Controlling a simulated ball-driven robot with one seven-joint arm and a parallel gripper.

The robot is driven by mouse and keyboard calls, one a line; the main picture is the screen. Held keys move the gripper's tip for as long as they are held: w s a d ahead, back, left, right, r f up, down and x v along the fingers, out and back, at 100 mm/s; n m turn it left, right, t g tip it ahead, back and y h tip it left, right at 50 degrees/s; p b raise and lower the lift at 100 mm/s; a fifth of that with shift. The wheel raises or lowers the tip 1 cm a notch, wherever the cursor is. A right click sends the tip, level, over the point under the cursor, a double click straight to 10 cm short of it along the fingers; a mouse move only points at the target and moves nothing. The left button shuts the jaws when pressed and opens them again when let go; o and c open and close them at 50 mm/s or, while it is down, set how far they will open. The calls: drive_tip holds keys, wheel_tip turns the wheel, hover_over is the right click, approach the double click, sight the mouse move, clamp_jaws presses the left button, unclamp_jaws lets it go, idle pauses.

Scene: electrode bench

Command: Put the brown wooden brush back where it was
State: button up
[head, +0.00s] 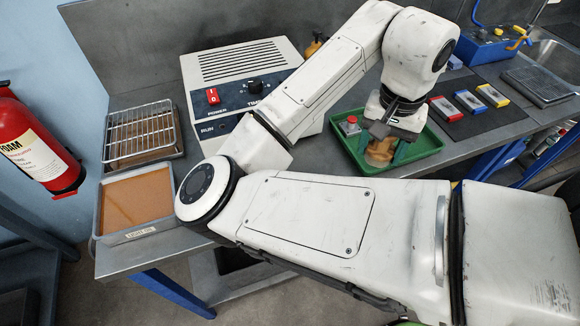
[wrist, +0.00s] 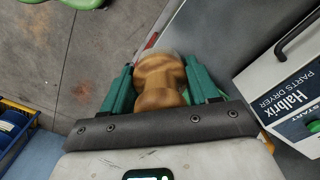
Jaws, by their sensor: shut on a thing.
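The brown wooden brush (wrist: 158,82) is between the teal fingers of my gripper (wrist: 163,84) in the wrist view. Its rounded, waisted wooden body shows; a pale, blurred patch shows at its far end. In the head view my gripper (head: 382,152) points down over the green tray (head: 433,153), with the brush (head: 380,151) between its fingers. I cannot tell whether the brush touches the tray floor. My wrist hides part of the tray.
Red, blue and yellow blocks (head: 468,101) lie on a dark mat to the right. A control unit (head: 245,62), wire rack (head: 142,132) and oil tray (head: 135,200) stand left. A fire extinguisher (head: 35,150) is far left.

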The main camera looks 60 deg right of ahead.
drive_tip(key=w+a+f, duration=0.1)
drive_tip(key=w+f, duration=0.1)
drive_tip(key=w, duration=0.2)
drive_tip(key=w+a+f, duration=0.1)
drive_tip(key=w+f, duration=0.2)
drive_tip(key=w, duration=0.1)
drive_tip(key=w+a+f, duration=0.2)
drive_tip(key=w+f, duration=0.1)
drive_tip(key=w, duration=0.1)
drive_tip(key=shift+w+f, duration=0.1)
drive_tip(key=shift+w, duration=0.1)
drive_tip(key=shift+w+a+f, duration=0.15)
drive_tip(key=shift+w+f, duration=0.3)
drive_tip(key=shift+f, duration=0.2)
drive_tip(key=shift+w+f+p, duration=0.15)
drive_tip(key=shift+f+p, duration=0.15)
drive_tip(key=shift+f, duration=1.4)
drive_tip(key=shift+f, duration=0.2)
drive_tip(key=o, duration=1.1)
drive_tip(key=shift+o, duration=0.2)
drive_tip(key=shift+r, duration=0.1)
